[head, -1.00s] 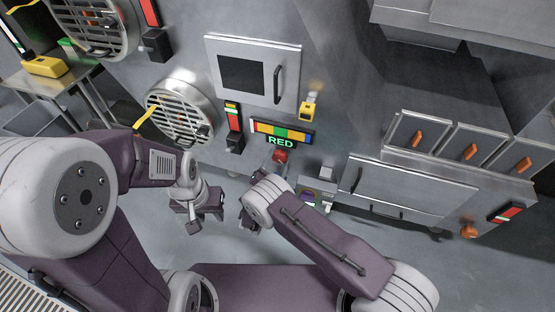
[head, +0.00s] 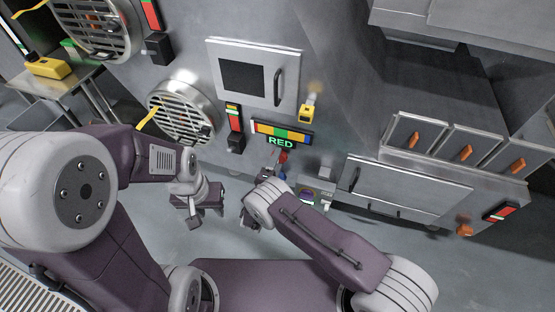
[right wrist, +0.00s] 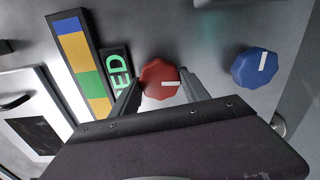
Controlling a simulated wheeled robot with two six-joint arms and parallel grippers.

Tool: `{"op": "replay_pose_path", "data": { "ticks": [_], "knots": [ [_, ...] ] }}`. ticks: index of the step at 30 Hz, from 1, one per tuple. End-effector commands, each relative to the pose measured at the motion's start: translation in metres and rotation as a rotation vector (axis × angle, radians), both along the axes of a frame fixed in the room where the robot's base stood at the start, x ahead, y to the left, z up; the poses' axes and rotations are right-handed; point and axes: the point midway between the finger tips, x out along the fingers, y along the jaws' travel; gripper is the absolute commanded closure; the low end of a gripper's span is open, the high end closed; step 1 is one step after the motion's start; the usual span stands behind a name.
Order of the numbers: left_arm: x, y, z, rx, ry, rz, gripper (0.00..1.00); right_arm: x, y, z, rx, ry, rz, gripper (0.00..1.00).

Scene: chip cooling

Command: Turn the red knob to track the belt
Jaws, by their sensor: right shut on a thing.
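The red knob (right wrist: 160,78) sits on the grey machine wall below the lit "RED" sign (head: 281,141). The colour bar (head: 282,130) of blue, yellow, green, orange and red lies just above the sign. My left gripper (head: 205,210) hangs empty over the floor, with its fingers apart.
A blue knob (right wrist: 255,67) is on the same panel, to the right of the red knob in the right wrist view. A round grille (head: 182,110) and a door with a handle (head: 253,72) are above. A drawer unit (head: 405,188) stands to the right.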

Motion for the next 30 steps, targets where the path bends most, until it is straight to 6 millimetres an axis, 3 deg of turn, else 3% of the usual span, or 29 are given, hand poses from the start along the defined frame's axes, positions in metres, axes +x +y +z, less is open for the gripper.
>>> {"op": "replay_pose_path", "data": {
  "ticks": [9,25,26,27,30],
  "knots": [
    [-0.0001,0.0,0.0034,0.0,0.0,0.0,0.64,-0.0008,0.0002,-0.0013,0.095,-0.028,0.002,0.87],
    [-0.0001,0.0,0.0036,0.0,0.0,0.0,0.64,-0.0009,0.0002,-0.0017,0.11,-0.033,0.002,0.87],
    [-0.0001,0.0,0.0036,0.0,0.0,0.0,0.64,-0.0009,0.0002,-0.0017,0.11,-0.033,0.002,0.38],
    [-0.0001,0.0,0.0036,0.0,0.0,0.0,0.64,-0.0008,0.0002,-0.0017,0.11,-0.033,0.002,0.27],
    [-0.0001,0.0001,0.0036,0.0,0.0,0.0,0.64,-0.0006,0.0002,-0.0012,0.111,-0.034,0.001,0.25]
  ]
}}
